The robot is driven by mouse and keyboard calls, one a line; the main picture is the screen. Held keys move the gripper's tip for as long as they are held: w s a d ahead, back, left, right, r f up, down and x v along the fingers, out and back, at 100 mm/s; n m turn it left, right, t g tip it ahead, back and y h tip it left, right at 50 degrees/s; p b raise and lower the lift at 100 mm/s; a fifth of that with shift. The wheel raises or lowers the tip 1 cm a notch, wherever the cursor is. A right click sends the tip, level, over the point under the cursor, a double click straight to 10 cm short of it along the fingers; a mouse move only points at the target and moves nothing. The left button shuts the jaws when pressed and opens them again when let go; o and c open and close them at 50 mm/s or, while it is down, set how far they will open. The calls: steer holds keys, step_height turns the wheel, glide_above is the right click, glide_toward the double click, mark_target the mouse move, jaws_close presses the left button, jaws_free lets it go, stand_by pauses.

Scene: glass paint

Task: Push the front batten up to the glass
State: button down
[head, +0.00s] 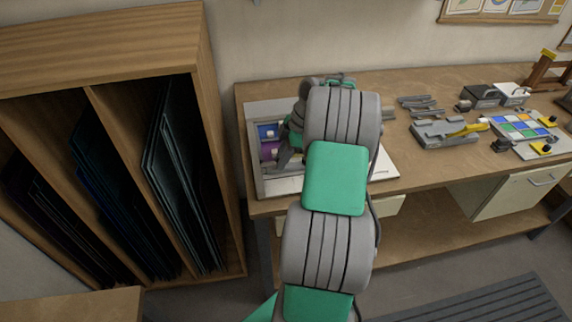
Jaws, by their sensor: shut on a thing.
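The glass panel, with blue (267,131) and purple (270,151) patches showing, lies on a pale board (382,170) on the workbench. The front batten (283,178) runs along the near side of the panel. Any gap between batten and glass is too small to tell. My gripper (284,162) points down at the near side of the panel, by the front batten, and is shut on it. My arm hides the right part of the panel and batten, and much of the gripper.
A grey tool tray with a yellow-handled tool (466,130) and a colour palette (521,126) stand to the right on the bench (430,168). Grey strips (420,106) lie behind them. A wooden rack (222,190) of dark glass sheets stands close at left.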

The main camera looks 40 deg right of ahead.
mark_target(291, 165)
steer(key=c, duration=1.3)
jaws_free()
steer(key=p+v, duration=0.1)
steer(key=v, duration=0.7)
steer(key=shift+f, duration=0.1)
